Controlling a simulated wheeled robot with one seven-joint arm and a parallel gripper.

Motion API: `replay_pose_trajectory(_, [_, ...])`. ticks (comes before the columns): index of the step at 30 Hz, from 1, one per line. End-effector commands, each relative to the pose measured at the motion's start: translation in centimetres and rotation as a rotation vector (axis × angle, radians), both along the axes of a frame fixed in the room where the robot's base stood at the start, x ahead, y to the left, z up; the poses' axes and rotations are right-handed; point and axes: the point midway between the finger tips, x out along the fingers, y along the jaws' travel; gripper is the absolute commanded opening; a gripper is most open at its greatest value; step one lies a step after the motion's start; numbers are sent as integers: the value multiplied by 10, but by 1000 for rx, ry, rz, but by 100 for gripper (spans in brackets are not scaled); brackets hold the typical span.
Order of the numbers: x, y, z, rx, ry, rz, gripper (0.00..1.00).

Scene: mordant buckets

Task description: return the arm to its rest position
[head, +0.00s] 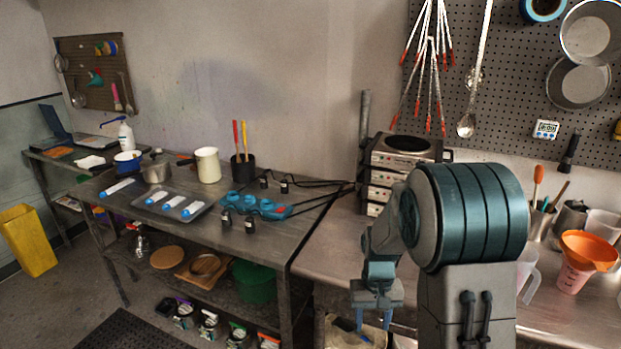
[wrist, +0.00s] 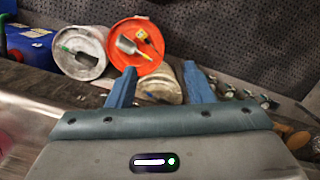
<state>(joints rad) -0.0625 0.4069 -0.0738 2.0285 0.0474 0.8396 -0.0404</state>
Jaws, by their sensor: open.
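My gripper (head: 373,316) hangs at the end of my folded arm in the head view, in front of the steel bench's edge. Its fingers point down. In the wrist view the two blue fingers of my gripper (wrist: 163,88) stand apart with nothing held between them. Past the fingertips, lower down and apart from them, are a white bucket (wrist: 92,42) and an orange bucket lid or bucket (wrist: 122,36) with a scoop on it.
The steel bench (head: 335,240) carries stacked hot plates (head: 385,180) and, at right, an orange funnel (head: 588,250). The dark table (head: 270,235) at left holds a grey tray (head: 150,206) and a blue rack (head: 240,203). A yellow bin (head: 27,240) stands at far left.

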Motion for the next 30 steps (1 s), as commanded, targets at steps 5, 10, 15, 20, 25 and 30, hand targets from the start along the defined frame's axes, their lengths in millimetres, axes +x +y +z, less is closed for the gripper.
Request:
replay_pose_trajectory(5, [-26, 0, 56, 9, -93, -1, 47])
replay_pose_trajectory(10, [-57, 0, 97, 12, -174, 1, 47])
replay_pose_trajectory(15, [-92, 0, 130, 12, -258, 3, 47])
replay_pose_trajectory(20, [-126, -1, 153, 8, -336, 5, 47])
replay_pose_trajectory(25, [-160, -1, 166, -2, -408, 6, 47])
replay_pose_trajectory(30, [-179, -2, 171, -8, -452, 6, 47])
